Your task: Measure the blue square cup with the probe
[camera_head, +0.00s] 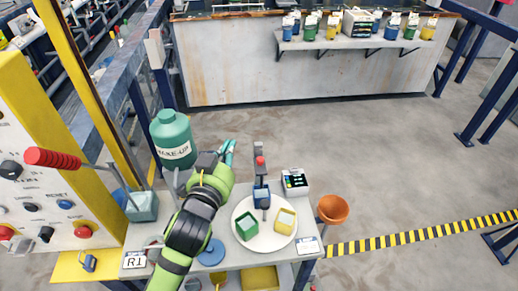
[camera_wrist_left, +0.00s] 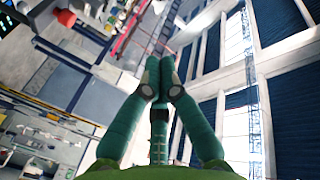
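The blue square cup (camera_head: 262,200) is on the far part of a round white plate (camera_head: 262,243). A green square cup (camera_head: 246,223) and a yellow square cup (camera_head: 285,220) are on the same plate. A grey upright with a red top (camera_head: 260,161) stands just behind the blue cup; it may be the probe, but I cannot tell for sure. My left gripper (camera_head: 229,150), with teal fingers, is beyond and left of the blue cup, apart from it. In the left wrist view its fingers (camera_wrist_left: 160,72) meet, with nothing visible between them. My right gripper is out of view.
A white meter with a display (camera_head: 295,182) stands right of the blue cup. An orange bowl (camera_head: 333,209) is at the cart's right edge. A teal MAKE-UP jug (camera_head: 173,140) stands behind my left arm. A yellow control panel (camera_head: 45,150) with a red lever is at left.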

